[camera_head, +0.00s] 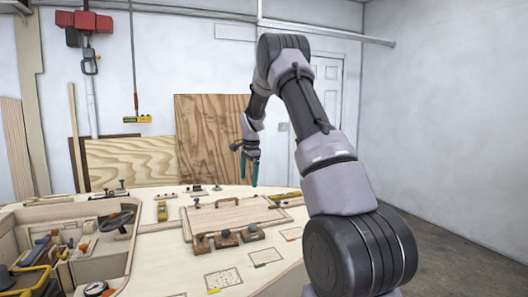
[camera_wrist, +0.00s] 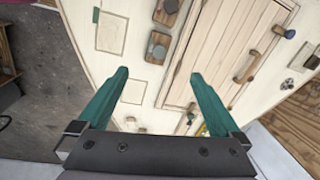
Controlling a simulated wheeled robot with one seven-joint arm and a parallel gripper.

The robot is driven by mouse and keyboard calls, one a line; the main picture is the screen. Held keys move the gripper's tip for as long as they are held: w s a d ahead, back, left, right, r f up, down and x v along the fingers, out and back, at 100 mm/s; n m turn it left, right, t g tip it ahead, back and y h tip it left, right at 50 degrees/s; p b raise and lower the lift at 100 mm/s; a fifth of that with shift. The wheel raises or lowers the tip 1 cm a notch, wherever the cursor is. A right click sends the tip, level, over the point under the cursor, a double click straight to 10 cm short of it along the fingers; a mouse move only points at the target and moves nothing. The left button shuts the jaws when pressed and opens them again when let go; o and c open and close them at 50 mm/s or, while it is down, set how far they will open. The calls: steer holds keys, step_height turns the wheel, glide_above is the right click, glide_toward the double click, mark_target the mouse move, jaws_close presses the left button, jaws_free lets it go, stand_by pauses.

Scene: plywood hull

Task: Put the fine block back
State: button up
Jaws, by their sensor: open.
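Three small wooden blocks with rounded grips stand in a row on the pale bench top: a left block (camera_head: 202,244), a middle block (camera_head: 227,239) and a right block (camera_head: 252,233). I cannot tell which one is the fine block. Two blocks show in the wrist view, an upper one (camera_wrist: 168,12) and a lower one (camera_wrist: 157,49). Marked rectangles lie in front of the row: a speckled one (camera_head: 223,279), one with a green tag (camera_head: 265,257) and one at the right (camera_head: 291,234). My gripper (camera_head: 250,172) is open and empty, high above the bench; its teal fingers (camera_wrist: 158,76) are wide apart.
A wooden panel with a handle (camera_head: 232,215) lies behind the blocks. A tray of tools (camera_head: 62,252) is at the left. Plywood sheets (camera_head: 210,135) lean on the wall. The air around my gripper is clear.

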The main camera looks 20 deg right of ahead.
steer(key=s+a+r+n+t, duration=0.2)
steer(key=s+a+r+n, duration=0.1)
steer(key=s+r, duration=0.7)
steer(key=s+a+r+n+t, duration=0.1)
steer(key=s+a+r+n, duration=0.2)
steer(key=s+r, duration=0.75)
steer(key=s+a+n+t, duration=0.1)
steer(key=s+a+n, duration=0.1)
steer(key=s, duration=0.8)
steer(key=s+a+r+n+t+y, duration=0.1)
steer(key=s+a+n, duration=0.1)
steer(key=s, duration=0.9)
steer(key=shift+r+n+t+y, duration=0.15)
steer(key=shift+n+t+y, duration=0.2)
steer(key=shift+n, duration=0.35)
steer(key=shift+w+a, duration=0.1)
